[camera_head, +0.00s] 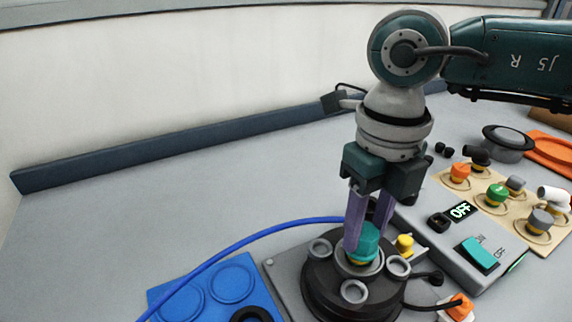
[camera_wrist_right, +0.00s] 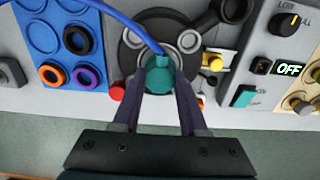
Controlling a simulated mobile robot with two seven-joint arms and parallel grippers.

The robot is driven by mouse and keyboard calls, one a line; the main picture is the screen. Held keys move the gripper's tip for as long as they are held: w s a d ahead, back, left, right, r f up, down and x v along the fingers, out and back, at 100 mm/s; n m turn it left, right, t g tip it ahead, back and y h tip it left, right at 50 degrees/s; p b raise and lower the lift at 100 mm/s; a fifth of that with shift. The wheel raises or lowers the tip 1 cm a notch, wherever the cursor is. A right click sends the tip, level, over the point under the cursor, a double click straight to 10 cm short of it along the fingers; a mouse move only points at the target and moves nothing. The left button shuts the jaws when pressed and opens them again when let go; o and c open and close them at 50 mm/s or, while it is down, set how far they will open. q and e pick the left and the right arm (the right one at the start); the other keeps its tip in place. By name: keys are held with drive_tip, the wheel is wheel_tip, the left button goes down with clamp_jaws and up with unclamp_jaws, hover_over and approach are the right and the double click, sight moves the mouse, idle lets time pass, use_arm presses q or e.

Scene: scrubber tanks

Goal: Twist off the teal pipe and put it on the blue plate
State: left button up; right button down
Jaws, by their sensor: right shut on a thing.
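The teal pipe (camera_head: 364,243) stands upright in the middle of a dark round tank top, with a yellow band at its base. My right gripper (camera_head: 366,232) comes down from above, and its purple fingers are shut on the pipe. The right wrist view also shows the teal pipe (camera_wrist_right: 159,76) between the two fingers. My left gripper is not in view.
The blue hose (camera_head: 243,240) arches over the plate. A control box with an OFF display (camera_head: 460,211) and a teal switch (camera_head: 478,254) stands right of the tank. A beige board with several coloured fittings (camera_head: 497,194) is farther right. The table's back left is clear.

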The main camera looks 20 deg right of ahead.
drive_tip(key=shift+n+b, duration=0.3)
drive_tip(key=shift+n, duration=0.4)
drive_tip(key=shift+n+b, duration=0.35)
drive_tip(key=shift+n, duration=0.45)
drive_tip(key=shift+n+b, duration=0.35)
drive_tip(key=shift+n, duration=0.45)
unclamp_jaws()
